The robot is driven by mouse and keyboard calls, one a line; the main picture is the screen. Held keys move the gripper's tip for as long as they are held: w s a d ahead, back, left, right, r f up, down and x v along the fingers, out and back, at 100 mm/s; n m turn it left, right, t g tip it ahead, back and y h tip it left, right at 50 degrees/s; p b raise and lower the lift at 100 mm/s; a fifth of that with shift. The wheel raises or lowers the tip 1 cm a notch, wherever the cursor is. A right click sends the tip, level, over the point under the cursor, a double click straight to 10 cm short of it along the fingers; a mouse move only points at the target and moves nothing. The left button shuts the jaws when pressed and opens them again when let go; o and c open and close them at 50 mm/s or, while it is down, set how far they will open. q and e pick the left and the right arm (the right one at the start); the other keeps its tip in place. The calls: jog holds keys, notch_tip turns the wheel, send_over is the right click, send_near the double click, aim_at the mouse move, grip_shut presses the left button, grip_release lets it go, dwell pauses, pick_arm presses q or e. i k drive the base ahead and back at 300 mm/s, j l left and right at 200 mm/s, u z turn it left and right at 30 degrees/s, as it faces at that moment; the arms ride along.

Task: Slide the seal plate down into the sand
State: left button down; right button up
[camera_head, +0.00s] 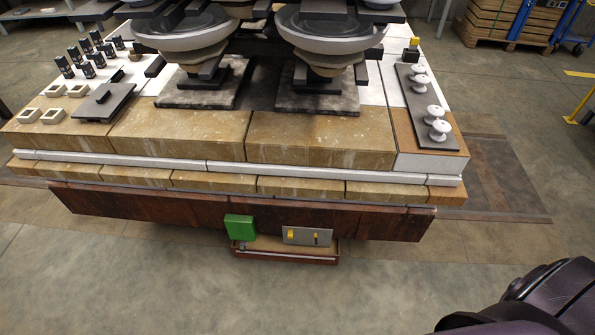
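A grey plate (294,236) with yellow pieces on its face stands tilted at the right part of a low, shallow reddish-brown tray (284,258) at the front of the platform. It seems to be the seal plate. Tan material like sand (272,243) shows in the tray between the plate and a green block (239,225). How deep the plate's lower edge sits cannot be told. Neither gripper is in view; only a dark part of my own body shows at the lower right.
The floor in front is clear.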

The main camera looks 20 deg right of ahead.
aim_at(307, 240)
jog(key=z, duration=0.8)
